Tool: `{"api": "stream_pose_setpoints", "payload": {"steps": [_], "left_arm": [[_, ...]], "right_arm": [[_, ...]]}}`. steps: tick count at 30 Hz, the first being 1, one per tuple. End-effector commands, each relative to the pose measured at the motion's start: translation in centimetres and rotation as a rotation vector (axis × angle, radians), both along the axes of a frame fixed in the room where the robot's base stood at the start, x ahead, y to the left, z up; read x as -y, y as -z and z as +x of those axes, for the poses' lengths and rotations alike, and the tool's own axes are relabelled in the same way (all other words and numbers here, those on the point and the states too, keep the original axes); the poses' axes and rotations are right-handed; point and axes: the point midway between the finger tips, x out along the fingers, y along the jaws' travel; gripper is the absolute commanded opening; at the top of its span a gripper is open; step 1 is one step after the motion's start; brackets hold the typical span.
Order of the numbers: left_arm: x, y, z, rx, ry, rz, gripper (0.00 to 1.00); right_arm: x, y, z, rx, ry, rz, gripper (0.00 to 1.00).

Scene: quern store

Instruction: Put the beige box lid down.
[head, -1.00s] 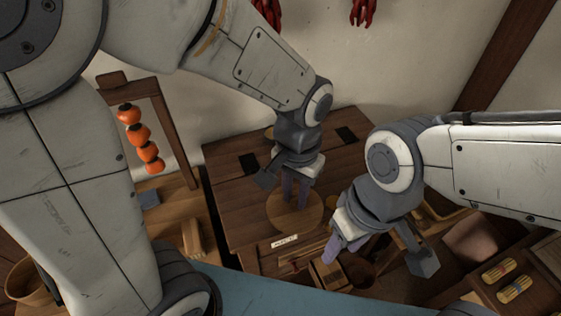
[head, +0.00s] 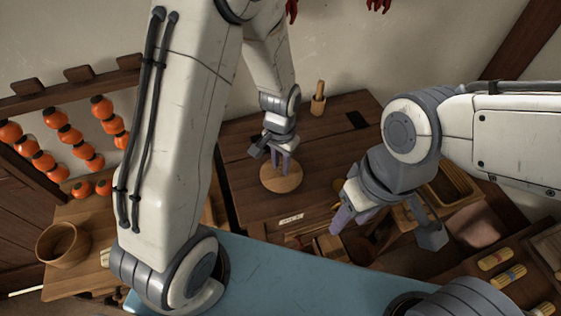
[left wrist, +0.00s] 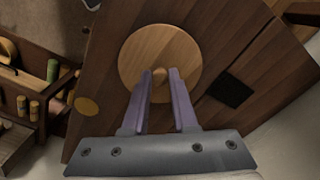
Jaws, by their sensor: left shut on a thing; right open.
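The beige box lid is a round pale wooden disc (head: 268,184) with a small knob (left wrist: 160,75). In the head view it is over the brown wooden tabletop, level, below my left gripper (head: 282,170). The left gripper points down and is shut on the lid's knob; in the left wrist view its two purple-grey fingers (left wrist: 160,82) stand on either side of the knob. I cannot tell whether the lid touches the tabletop. My right gripper (head: 352,218) is open and empty, over the right front part of the table.
The dark wooden table (head: 240,195) has bare room around the lid. A small label (head: 290,218) is at its front. A wooden holder with a handle (head: 318,100) stands at the back. A wooden tub (head: 62,244) and orange strung balls (head: 68,135) are at the left.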

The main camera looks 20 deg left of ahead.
Motion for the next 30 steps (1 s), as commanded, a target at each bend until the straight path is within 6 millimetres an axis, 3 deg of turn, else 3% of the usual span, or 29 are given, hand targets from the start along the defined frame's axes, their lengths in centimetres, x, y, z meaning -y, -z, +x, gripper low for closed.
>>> {"api": "stream_pose_setpoints", "payload": {"steps": [13,14,16,25,30], "left_arm": [[0.0,1.0,0.0,0.001,0.000,0.000,0.00],[0.0,1.0,0.0,0.001,0.000,0.000,0.30],[0.0,0.9,0.0,0.001,0.000,0.000,0.56],[0.0,0.8,0.0,0.001,-0.001,0.000,0.56],[0.0,-0.2,0.1,0.006,-0.001,-0.001,0.56]], "right_arm": [[0.0,0.1,0.0,0.000,0.000,0.000,0.50],[0.0,0.1,0.0,0.000,0.000,0.000,0.50],[0.0,0.0,0.0,0.000,0.000,0.000,0.50],[0.0,0.0,0.0,0.000,0.000,0.000,0.50],[0.0,0.1,0.0,0.000,0.000,0.000,0.50]]}}
